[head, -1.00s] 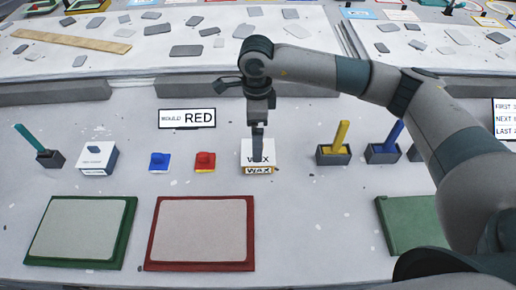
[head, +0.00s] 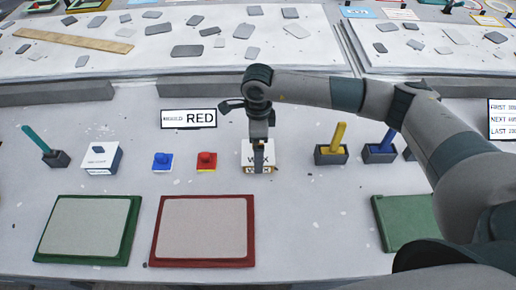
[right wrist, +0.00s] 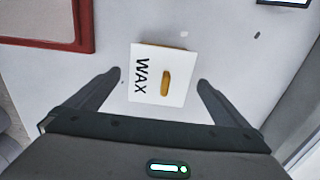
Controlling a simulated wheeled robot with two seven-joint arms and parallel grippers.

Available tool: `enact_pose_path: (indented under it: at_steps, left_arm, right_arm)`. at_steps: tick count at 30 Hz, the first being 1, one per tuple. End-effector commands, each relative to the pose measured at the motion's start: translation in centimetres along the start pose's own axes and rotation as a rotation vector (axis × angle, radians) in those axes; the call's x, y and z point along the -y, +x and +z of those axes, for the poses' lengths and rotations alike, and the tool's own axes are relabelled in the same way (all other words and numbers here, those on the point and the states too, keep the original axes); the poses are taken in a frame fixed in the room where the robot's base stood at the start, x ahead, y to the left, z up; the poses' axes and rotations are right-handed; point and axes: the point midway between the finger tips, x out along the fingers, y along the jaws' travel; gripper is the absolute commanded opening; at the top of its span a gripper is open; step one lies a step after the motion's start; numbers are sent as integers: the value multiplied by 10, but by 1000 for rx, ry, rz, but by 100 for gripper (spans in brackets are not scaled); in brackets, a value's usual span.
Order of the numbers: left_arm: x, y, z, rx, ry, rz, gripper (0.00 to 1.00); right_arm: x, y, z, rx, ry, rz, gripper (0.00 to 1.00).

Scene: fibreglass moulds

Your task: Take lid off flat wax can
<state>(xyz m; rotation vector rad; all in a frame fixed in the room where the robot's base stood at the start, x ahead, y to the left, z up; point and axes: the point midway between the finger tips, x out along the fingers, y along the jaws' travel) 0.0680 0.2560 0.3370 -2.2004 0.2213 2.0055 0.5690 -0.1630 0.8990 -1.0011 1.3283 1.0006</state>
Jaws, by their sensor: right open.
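The flat wax can (head: 248,158) stands on the table right of the red piece, with its white lid marked WAX on top. In the right wrist view the lid (right wrist: 149,89) shows a tan oblong knob (right wrist: 166,83) in its middle, and the lid sits on the can. My right gripper (head: 258,170) points down over the can and partly hides it in the head view. In the right wrist view my right gripper (right wrist: 160,78) is open, one finger on each side of the lid, apart from it. My left gripper is not in view.
A white box (head: 101,159), blue (head: 162,161) and red (head: 207,161) pieces stand left of the can. Yellow (head: 332,152) and blue-handled (head: 381,152) holders stand right. A red-framed mould (head: 203,231) and green-framed mould (head: 87,229) lie in front. A sign reads RED (head: 188,118).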

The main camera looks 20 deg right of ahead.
Motion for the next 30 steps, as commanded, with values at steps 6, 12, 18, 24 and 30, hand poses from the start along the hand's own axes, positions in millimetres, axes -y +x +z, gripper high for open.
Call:
enact_pose_path:
  at_steps: [6,12,18,24,30]
  left_arm:
    - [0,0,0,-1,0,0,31]
    - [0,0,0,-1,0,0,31]
    - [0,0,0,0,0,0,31]
    - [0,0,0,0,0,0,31]
    - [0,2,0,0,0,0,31]
  right_arm:
    - [0,1,0,0,0,0,100]
    - [0,1,0,0,0,0,100]
    - [0,1,0,0,0,0,64]
    - [0,1,0,0,0,0,56]
    - [0,-1,0,0,0,0,56]
